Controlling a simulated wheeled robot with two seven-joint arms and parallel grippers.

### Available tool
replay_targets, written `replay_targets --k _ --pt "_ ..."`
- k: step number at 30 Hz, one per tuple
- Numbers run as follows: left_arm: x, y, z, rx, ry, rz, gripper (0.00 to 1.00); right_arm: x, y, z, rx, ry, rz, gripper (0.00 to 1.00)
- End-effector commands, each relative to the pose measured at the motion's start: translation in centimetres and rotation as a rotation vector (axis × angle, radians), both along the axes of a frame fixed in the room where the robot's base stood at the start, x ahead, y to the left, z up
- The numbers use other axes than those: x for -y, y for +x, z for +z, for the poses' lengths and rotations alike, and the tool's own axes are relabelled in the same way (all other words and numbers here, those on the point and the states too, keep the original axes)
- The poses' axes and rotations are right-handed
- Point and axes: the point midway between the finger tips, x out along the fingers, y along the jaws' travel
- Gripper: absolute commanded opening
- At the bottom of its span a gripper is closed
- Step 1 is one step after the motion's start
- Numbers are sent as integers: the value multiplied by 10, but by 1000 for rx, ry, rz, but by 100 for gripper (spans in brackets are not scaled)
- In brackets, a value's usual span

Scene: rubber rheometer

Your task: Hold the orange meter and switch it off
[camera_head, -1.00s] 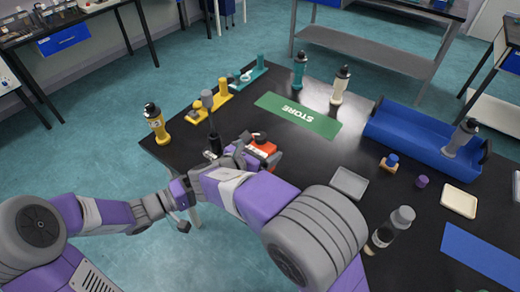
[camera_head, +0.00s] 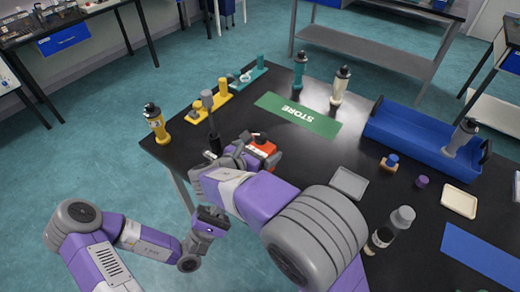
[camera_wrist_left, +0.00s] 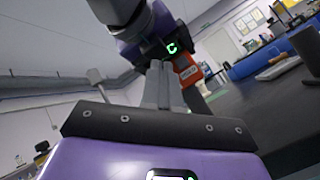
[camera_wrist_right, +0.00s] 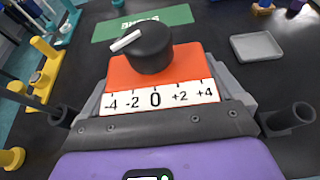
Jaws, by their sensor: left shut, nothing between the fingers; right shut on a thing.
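The orange meter (camera_head: 262,146) is at the table's near left side. In the right wrist view the meter (camera_wrist_right: 192,64) has a black round knob (camera_wrist_right: 149,48) on top, its white pointer aimed left and slightly down. A white scale (camera_wrist_right: 158,99) runs from -4 to +4 along the near edge. My right gripper (camera_wrist_right: 158,88) is shut on the meter, a grey finger on each side.
A green STORE mat (camera_head: 297,115) lies behind the meter. A grey tray (camera_head: 349,183) is to the right, and a blue crate (camera_head: 410,139) farther right.

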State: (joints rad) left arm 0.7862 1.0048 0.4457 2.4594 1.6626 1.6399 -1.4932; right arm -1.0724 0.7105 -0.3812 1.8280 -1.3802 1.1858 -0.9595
Motion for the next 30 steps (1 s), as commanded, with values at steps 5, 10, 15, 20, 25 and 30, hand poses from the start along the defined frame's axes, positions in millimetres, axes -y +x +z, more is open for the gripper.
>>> replay_targets --k 5,10,15,20,25,30 --pt "-13 -1 5 -21 -173 53 0 0 0 0 0 0 0 57" --pt "-18 1 7 -25 -227 73 0 0 0 0 0 0 0 57" --pt "-9 12 8 -22 -230 72 0 0 0 0 0 0 0 57" --pt "5 31 7 -22 -228 72 0 0 0 0 0 0 0 57" --pt "19 50 8 -23 -229 73 0 0 0 0 0 0 0 57" --pt "28 63 7 -24 -227 73 0 0 0 0 0 0 0 57"
